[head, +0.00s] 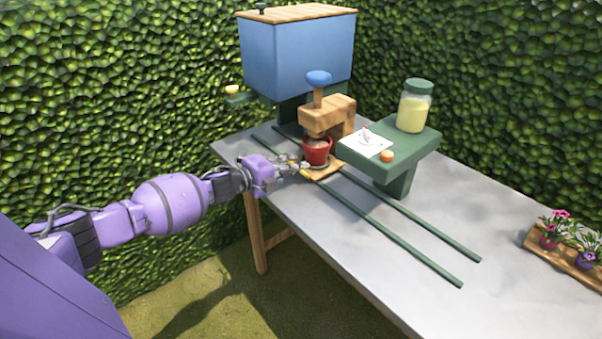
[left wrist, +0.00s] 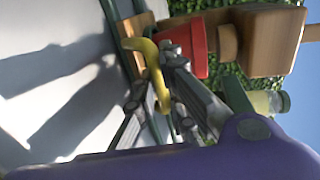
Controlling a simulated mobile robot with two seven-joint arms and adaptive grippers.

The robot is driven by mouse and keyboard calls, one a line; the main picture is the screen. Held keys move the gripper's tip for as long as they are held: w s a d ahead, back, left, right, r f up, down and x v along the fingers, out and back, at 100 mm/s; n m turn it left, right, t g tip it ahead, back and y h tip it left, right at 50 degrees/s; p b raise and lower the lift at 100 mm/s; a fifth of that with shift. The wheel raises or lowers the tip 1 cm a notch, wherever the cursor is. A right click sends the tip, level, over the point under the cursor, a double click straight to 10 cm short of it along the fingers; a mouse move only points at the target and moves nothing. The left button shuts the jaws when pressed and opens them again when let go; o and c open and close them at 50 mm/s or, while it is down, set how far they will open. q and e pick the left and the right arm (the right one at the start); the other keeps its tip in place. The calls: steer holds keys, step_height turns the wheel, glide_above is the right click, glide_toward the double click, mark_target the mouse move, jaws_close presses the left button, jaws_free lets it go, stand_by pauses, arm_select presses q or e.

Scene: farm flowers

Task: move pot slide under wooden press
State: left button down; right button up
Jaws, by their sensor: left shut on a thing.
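The red pot (head: 316,149) stands on the wooden pot slide (head: 325,171), which sits across the green rails (head: 395,222) on the table. The wooden press (head: 327,116), with a blue knob (head: 318,78) on top, is right above the pot; its round wooden ram is at the pot's mouth. My left gripper (head: 300,169) reaches in from the left at the slide's near left side. In the left wrist view its fingers (left wrist: 160,95) are shut on the yellow curved handle (left wrist: 152,68) of the slide, beside the red pot (left wrist: 185,45). My right gripper is not in view.
A blue bin (head: 297,55) with a wooden lid stands behind the press. A green stand (head: 408,158) to the right bears a jar (head: 414,106), a white card (head: 366,144) and a small orange knob (head: 387,156). Flower pots sit in a wooden tray (head: 560,252). The table (head: 440,205) is clear toward the front.

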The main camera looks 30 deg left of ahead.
arm_select(q)
steer(key=shift+a, duration=0.1)
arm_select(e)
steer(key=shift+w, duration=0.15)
arm_select(q)
steer(key=c, duration=2)
jaws_free()
steer(key=shift+o, duration=0.9)
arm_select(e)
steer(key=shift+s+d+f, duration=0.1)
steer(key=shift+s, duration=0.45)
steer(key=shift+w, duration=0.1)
arm_select(q)
steer(key=shift+s+a, duration=0.15)
steer(key=shift+s, duration=0.2)
steer(key=v, duration=1.1)
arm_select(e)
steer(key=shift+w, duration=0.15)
